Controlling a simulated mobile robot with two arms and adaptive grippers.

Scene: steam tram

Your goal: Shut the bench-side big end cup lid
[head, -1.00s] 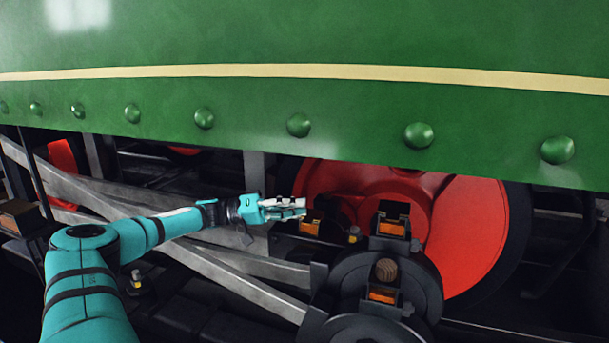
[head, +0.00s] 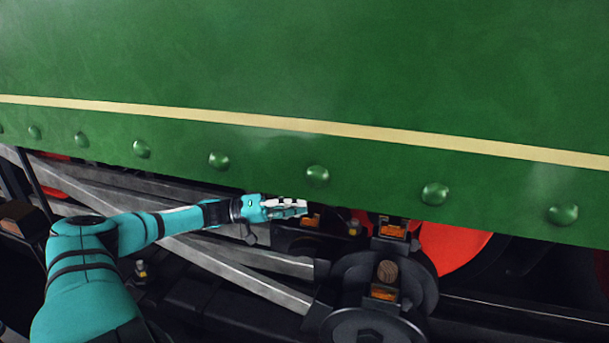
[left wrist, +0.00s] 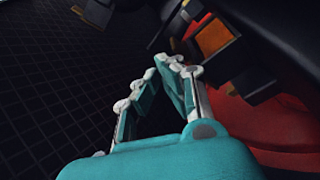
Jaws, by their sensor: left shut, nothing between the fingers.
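Several dark cups with orange insides sit on the black rod gear below the green skirt. One cup (head: 311,221) is just below and right of my left gripper's tips, another cup (head: 392,229) is under the skirt's edge, and a third cup (head: 384,292) is nearer, with a round brown plug (head: 388,270) behind it. I cannot tell which is the bench-side one, nor clearly make out its lid. My left gripper (head: 304,207) is shut and empty. My right gripper is out of view.
The green riveted skirt (head: 300,150) overhangs the gear closely above my left gripper. Grey rods (head: 235,277) run diagonally below my left arm. A red wheel (head: 452,250) stands behind the cups. A small yellow-based fitting (head: 140,272) is at lower left.

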